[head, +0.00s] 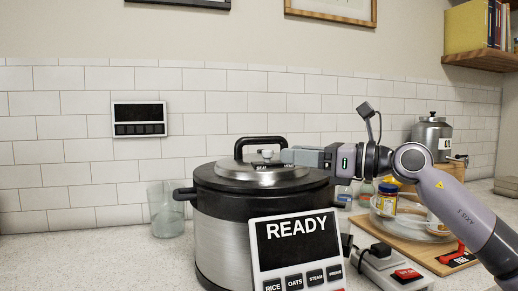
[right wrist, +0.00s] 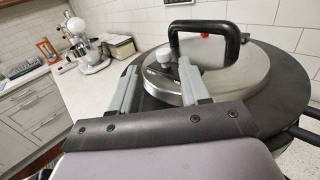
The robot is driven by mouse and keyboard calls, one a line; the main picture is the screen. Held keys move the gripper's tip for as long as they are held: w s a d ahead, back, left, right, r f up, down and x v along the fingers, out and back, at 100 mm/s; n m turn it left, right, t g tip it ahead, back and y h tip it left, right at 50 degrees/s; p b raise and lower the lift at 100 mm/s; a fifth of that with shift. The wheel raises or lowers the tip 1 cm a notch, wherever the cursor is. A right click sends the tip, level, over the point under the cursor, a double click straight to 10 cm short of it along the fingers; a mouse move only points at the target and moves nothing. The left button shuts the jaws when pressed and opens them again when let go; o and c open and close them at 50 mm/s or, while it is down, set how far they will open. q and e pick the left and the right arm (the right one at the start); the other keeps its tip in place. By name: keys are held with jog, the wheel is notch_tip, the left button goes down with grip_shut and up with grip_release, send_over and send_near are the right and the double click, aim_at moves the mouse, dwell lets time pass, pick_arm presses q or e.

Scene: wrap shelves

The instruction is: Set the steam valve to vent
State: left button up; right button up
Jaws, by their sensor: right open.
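The steam valve (head: 267,154) is a small light-grey knob on the steel lid of the pressure cooker (head: 225,232), in front of the black lid handle (head: 250,143). Small dark labels sit by the valve, too small to read surely, so I cannot tell its setting. My right gripper (head: 286,156) reaches in from the right, low over the lid, with its tips at the valve. In the right wrist view the open fingers (right wrist: 158,70) stand either side of the valve (right wrist: 163,55); contact cannot be told. My left gripper is out of view.
A control panel (head: 297,249) reading READY fronts the cooker. A clear glass (head: 166,208) stands left. At right are a power strip (head: 390,268) with a red switch, a wooden board (head: 430,256) and a jar (head: 386,199). The tall lid handle (right wrist: 205,36) rises close beyond the fingers.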

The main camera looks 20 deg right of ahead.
aim_at(268, 151)
jog(key=shift+w+r, duration=0.1)
jog(key=shift+w, duration=0.5)
jog(key=p+x, duration=0.1)
jog(key=x, duration=0.4)
jog(key=shift+a, duration=0.2)
jog(key=shift+w+a, duration=0.35)
grip_shut()
